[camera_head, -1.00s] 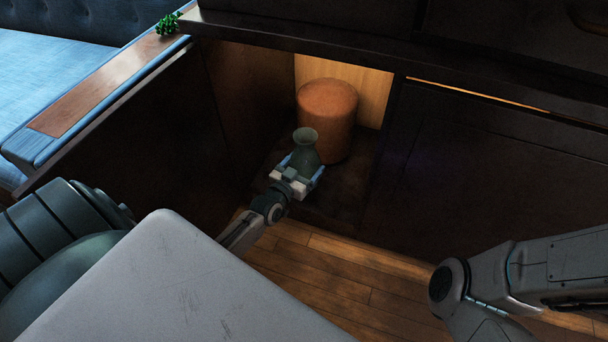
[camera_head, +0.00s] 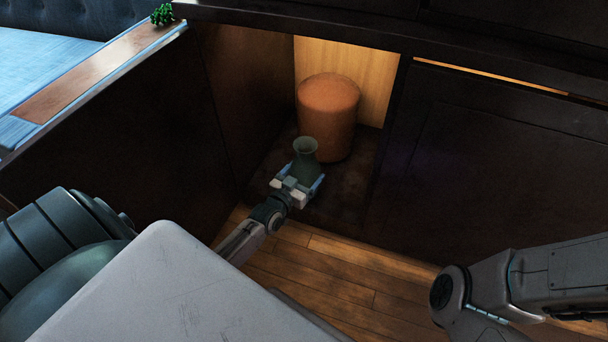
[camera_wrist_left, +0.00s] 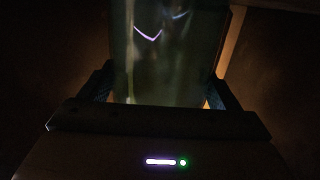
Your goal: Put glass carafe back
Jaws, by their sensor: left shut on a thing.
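The glass carafe (camera_head: 305,158) is greenish, with a flared mouth, and looks upright. My left gripper (camera_head: 297,187) is shut on it, with a finger on each side of its body. Gripper and carafe are at the open compartment of the dark cabinet, over the front part of its floor (camera_head: 345,190). I cannot tell whether the carafe's base touches that floor. In the left wrist view the carafe (camera_wrist_left: 165,50) fills the space between the fingers, and its lower end is hidden. My right gripper is out of view; only my right arm shows at the lower right.
An orange-brown cylindrical stool (camera_head: 328,115) stands in the compartment just behind the carafe. A dark cabinet panel (camera_head: 480,170) lies to the right, and a dark side wall (camera_head: 240,90) to the left. A blue sofa (camera_head: 50,70) is at the upper left. Wooden floor (camera_head: 330,275) lies in front.

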